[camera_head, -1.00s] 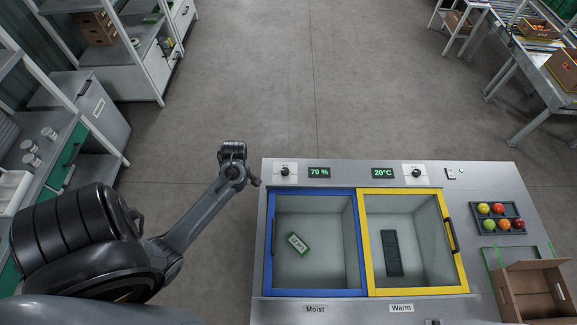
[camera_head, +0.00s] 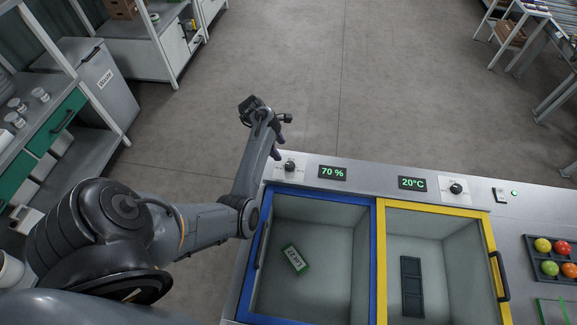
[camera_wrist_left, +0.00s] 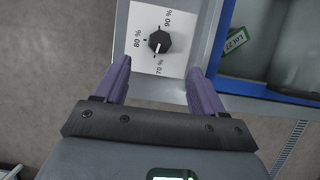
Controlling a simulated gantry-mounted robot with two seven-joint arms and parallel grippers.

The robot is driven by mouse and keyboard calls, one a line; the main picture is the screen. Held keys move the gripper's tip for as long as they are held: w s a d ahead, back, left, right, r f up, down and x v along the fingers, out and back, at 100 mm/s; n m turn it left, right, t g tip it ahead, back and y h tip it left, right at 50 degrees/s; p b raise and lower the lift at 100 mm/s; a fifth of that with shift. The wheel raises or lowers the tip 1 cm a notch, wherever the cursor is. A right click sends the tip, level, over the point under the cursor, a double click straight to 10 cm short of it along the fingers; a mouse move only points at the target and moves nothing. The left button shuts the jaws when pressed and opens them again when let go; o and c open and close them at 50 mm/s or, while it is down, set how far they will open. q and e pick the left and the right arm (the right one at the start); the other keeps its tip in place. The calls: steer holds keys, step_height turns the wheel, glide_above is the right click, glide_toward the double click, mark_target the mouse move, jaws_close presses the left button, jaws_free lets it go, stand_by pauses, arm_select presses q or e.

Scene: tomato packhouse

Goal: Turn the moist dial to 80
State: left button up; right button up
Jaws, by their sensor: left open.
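The moist dial (camera_head: 290,166) is a black knob on a white plate beside the display (camera_head: 332,173), which reads 70 %. My left gripper (camera_head: 278,146) is close to the dial at the panel's far left corner. In the left wrist view its two purple fingers (camera_wrist_left: 159,67) are open and empty, one on either side below the knob, with no visible contact. My right gripper is out of view.
A blue-framed bin (camera_head: 373,250) holds a green-edged label block (camera_head: 295,259); a yellow-framed bin (camera_head: 490,262) holds a dark tray (camera_head: 412,286). A 20°C display (camera_head: 412,184) and second dial (camera_head: 456,188) sit right. The floor behind is clear.

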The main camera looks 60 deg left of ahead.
mark_target(290, 164)
arm_select(q)
steer(key=b+x, duration=0.4)
steer(key=x, duration=0.6)
steer(key=shift+b, duration=0.3)
